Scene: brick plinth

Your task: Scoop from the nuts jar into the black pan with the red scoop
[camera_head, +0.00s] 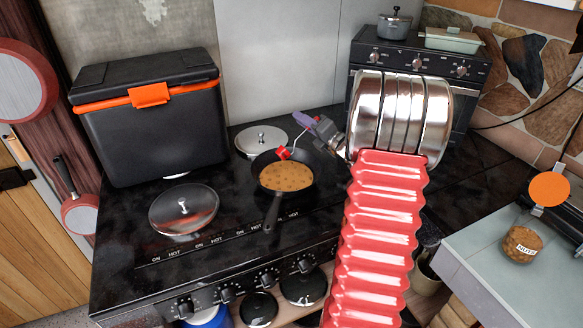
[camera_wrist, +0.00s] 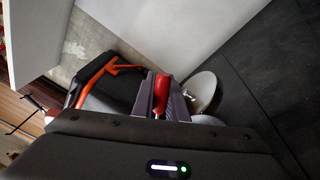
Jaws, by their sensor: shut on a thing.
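The red scoop (camera_head: 284,153) is in my gripper (camera_head: 309,123), whose jaws are shut on its red handle. The handle also shows between the jaws in the wrist view (camera_wrist: 160,95). In the head view, a thin metal stem runs down from the gripper to the scoop's small red cup, which appears over the far edge of the black pan (camera_head: 271,214). The pan stands on the stove and holds a tan, speckled layer. I cannot tell what is in the cup. The nuts jar (camera_head: 522,244), a labelled glass jar with brown contents, stands on the grey counter at right.
A black cooler with an orange latch (camera_head: 145,125) stands left of the pan. Steel lids (camera_head: 184,209) (camera_head: 262,141) lie on the black stove. An orange disc on a stem (camera_head: 549,189) rises by the jar. A small oven (camera_head: 420,62) stands behind my arm.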

